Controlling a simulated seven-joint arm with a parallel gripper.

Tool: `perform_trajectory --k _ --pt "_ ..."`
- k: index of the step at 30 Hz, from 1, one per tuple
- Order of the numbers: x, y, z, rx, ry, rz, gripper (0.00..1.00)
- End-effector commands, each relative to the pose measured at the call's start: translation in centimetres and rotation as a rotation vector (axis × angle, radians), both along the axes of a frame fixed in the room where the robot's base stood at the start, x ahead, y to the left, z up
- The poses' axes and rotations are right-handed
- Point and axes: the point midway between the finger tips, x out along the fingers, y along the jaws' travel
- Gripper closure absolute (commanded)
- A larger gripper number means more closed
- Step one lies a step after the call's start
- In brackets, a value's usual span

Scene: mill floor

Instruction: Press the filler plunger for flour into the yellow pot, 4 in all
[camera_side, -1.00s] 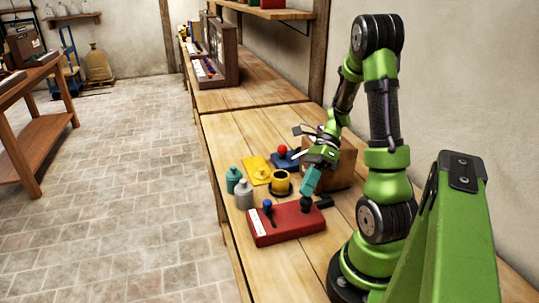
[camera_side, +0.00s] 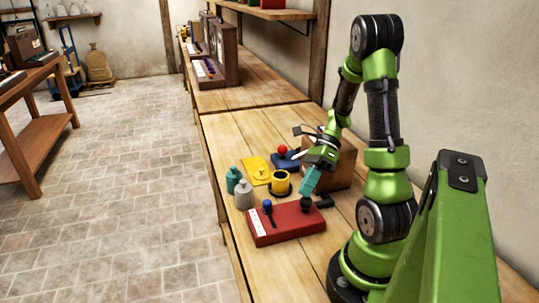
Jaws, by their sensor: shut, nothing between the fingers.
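The yellow pot (camera_side: 281,183) with a dark rim and dark base stands upright on the bench. A red box (camera_side: 287,226) in front of it carries a blue-knobbed lever (camera_side: 268,205) on its left and a black knob (camera_side: 305,205) at its back right. I cannot tell for sure which part is the filler plunger. My gripper (camera_side: 308,192) points down with its teal fingers shut and empty, right above the black knob. I cannot tell whether the fingertips touch the knob. The inside of the pot and any flour in it cannot be made out.
A teal bottle (camera_side: 233,179) and a grey bottle (camera_side: 244,195) stand left of the pot. Behind are a yellow plate (camera_side: 256,166), a blue base with a red ball (camera_side: 283,150) and a wooden box (camera_side: 345,167). The bench's left front edge is close by.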

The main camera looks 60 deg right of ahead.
Motion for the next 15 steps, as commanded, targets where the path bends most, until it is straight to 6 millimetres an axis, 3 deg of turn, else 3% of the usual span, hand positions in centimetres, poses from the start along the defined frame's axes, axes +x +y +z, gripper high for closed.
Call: perform_trajectory --k 1,15 --pt "0.01 0.11 -1.38 -0.001 0.008 0.031 1.0" --pt "0.02 0.02 -0.95 -0.005 0.006 0.032 1.0"
